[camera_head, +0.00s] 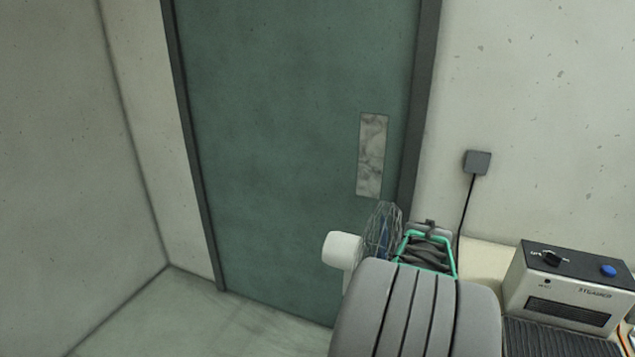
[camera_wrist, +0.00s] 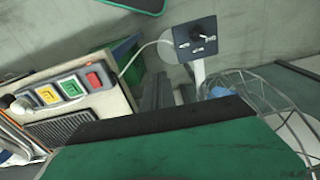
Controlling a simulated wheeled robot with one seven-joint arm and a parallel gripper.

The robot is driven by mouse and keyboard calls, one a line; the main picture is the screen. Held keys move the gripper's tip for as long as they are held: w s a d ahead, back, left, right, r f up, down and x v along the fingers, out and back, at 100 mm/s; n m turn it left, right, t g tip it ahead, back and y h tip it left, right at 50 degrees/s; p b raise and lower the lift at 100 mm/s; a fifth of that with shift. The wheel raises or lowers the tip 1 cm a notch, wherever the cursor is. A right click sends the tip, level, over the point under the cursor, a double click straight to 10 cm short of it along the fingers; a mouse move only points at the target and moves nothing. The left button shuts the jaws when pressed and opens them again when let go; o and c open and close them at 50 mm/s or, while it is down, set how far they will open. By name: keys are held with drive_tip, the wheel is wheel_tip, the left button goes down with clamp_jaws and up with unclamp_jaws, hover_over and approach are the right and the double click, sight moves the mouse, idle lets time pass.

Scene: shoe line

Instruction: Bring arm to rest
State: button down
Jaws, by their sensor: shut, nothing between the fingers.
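My arm shows as a large grey ribbed shape (camera_head: 415,315) at the bottom of the head view. Just beyond it is a dark part with a green edge (camera_head: 428,252), apparently the end of my arm. In the wrist view, a broad green and black shape, apparently my gripper (camera_wrist: 165,125), fills the bottom. It is shut and holds nothing. Its fingertips are hard to make out. It is near a wire-caged fan (camera_head: 383,235), which also shows at the right of the wrist view (camera_wrist: 265,95).
A steamer box (camera_head: 570,290) stands on a bench at the right. A panel with green, yellow and red buttons (camera_wrist: 68,90) is at the left of the wrist view. A green door (camera_head: 280,130) is behind. Bare floor (camera_head: 190,315) shows at lower left.

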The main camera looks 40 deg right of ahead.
drive_tip(key=w+a+r+n, duration=0.1)
drive_tip(key=w+a+n, duration=0.35)
drive_tip(key=a, duration=0.45)
drive_tip(key=w+a+r+n, duration=0.25)
drive_tip(key=w+a, duration=0.25)
drive_tip(key=a, duration=0.4)
drive_tip(key=s+a+n+t, duration=0.15)
drive_tip(key=a+n, duration=0.35)
drive_tip(key=a, duration=0.9)
wheel_tip(320, 180, up, 7)
drive_tip(key=w+t, duration=0.2)
drive_tip(key=shift+w+f, duration=0.15)
drive_tip(key=shift+w, duration=0.25)
drive_tip(key=shift+t, duration=0.25)
